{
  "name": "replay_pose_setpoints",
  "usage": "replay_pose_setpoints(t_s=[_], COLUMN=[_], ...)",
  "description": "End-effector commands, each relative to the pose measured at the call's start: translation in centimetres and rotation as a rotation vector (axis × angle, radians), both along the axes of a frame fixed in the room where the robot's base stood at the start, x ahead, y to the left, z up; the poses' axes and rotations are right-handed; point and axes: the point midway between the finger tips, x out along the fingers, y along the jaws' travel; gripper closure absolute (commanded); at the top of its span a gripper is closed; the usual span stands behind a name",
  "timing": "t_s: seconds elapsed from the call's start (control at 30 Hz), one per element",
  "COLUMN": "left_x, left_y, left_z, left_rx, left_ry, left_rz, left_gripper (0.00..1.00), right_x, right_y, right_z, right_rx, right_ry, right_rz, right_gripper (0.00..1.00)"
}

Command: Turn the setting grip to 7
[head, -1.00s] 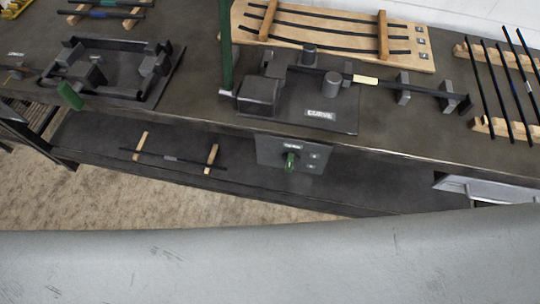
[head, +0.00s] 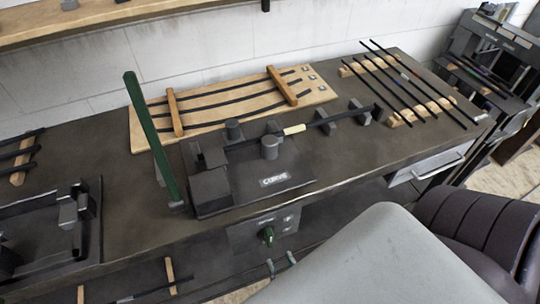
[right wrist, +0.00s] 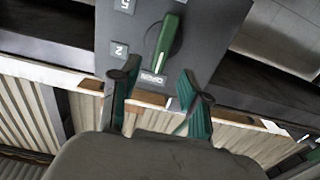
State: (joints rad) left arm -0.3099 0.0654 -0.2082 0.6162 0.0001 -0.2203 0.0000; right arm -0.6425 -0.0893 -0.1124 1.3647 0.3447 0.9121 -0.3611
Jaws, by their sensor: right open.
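The green setting grip (head: 267,236) sits on a grey panel (head: 240,238) on the front of the bench, below the top. In the right wrist view the grip (right wrist: 164,44) is a green bar with a pale line, slightly tilted from vertical. Panel labels 5 and 2 show to its left, and a small word plate below it appears inverted. My right gripper (right wrist: 158,80) is open, its fingers apart and empty, with the grip ahead between and beyond the tips. In the head view its fingertips (head: 281,263) are just below right of the grip. My left gripper is not in view.
The bench top (head: 340,170) carries a bending fixture marked CURVE (head: 240,205) with an upright green lever (head: 150,135). A wooden board (head: 215,120) with curved rods lies behind it. Straight rods rest on wooden racks (head: 410,112) at right. A lower shelf runs beneath.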

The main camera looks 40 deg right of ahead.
Motion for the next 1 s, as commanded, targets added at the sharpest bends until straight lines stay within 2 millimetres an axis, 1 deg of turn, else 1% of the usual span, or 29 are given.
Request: replay_pose_setpoints(t_s=[0.03,0.1,0.2,0.33,0.5,0.77,0.8,0.87,1.0], left_x=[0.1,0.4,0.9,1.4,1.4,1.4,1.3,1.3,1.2], left_y=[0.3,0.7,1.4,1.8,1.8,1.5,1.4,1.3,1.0], left_z=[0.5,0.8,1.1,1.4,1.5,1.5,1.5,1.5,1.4], left_rx=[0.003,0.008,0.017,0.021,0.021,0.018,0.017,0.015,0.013], left_ry=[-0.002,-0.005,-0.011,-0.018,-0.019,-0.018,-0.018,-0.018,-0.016], left_rz=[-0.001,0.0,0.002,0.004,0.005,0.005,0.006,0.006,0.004], left_gripper=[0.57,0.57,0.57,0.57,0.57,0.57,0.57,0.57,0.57], right_x=[1.3,2.7,4.4,6.0,6.9,7.0,7.0,7.0,7.0], right_y=[-0.3,-0.6,-1.1,-1.4,-1.7,-1.7,-1.7,-1.7,-1.7], right_z=[0.3,0.3,0.2,0.0,0.0,-0.1,-0.1,-0.1,-0.1], right_rx=[0.0,0.001,0.0,0.0,0.0,0.001,0.001,0.001,0.001], right_ry=[-0.002,-0.002,-0.001,0.001,0.002,0.003,0.003,0.003,0.003], right_rz=[0.001,-0.001,0.0,0.001,0.0,0.001,0.001,0.001,0.001], right_gripper=[0.54,0.54,0.54,0.54,0.54,0.54,0.57,0.68,0.91])
